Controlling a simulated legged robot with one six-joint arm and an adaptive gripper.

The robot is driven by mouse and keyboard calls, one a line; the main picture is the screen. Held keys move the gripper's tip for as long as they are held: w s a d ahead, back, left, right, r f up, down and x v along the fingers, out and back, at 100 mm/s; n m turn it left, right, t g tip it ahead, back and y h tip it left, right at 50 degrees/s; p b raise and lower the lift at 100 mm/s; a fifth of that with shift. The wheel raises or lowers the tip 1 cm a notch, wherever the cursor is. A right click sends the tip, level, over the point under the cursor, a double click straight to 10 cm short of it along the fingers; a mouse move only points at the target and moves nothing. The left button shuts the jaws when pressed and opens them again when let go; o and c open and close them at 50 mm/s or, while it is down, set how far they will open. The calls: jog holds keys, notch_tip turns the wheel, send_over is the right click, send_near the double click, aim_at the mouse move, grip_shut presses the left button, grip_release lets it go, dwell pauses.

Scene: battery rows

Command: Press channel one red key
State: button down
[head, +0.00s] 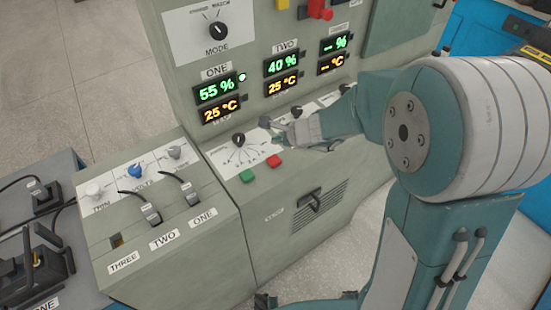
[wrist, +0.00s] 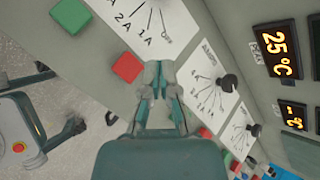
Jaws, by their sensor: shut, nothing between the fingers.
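The channel one red key (head: 274,160) is a small red block on the sloped panel, below and right of the channel one dial (head: 239,140). A green key (head: 247,175) lies to its left. In the wrist view the red key (wrist: 127,67) is left of my fingertips, with the green key (wrist: 70,14) farther up and left. My gripper (head: 279,138) is shut and empty, up and right of the red key in the head view. In the wrist view my gripper (wrist: 158,84) appears apart from the key; its exact height above the panel cannot be told.
Display ONE (head: 216,90) reads 55% and 25 °C, with a lit white lamp beside it. The channel two dial (wrist: 228,83) and another red key (wrist: 205,132) are right of my gripper in the wrist view. A black handle (head: 311,203) sticks out below the keys.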

aim_at(276, 160)
jog(key=f, duration=0.4)
jog(key=shift+a+f, duration=0.15)
jog(key=shift+a, duration=0.25)
jog(key=shift+d+f, duration=0.1)
jog(key=shift+f, duration=0.3)
jog(key=shift+d, duration=0.15)
jog(key=shift+f, duration=0.1)
dwell(0.5)
jog(key=shift+s+f, duration=0.1)
jog(key=shift+f, duration=0.2)
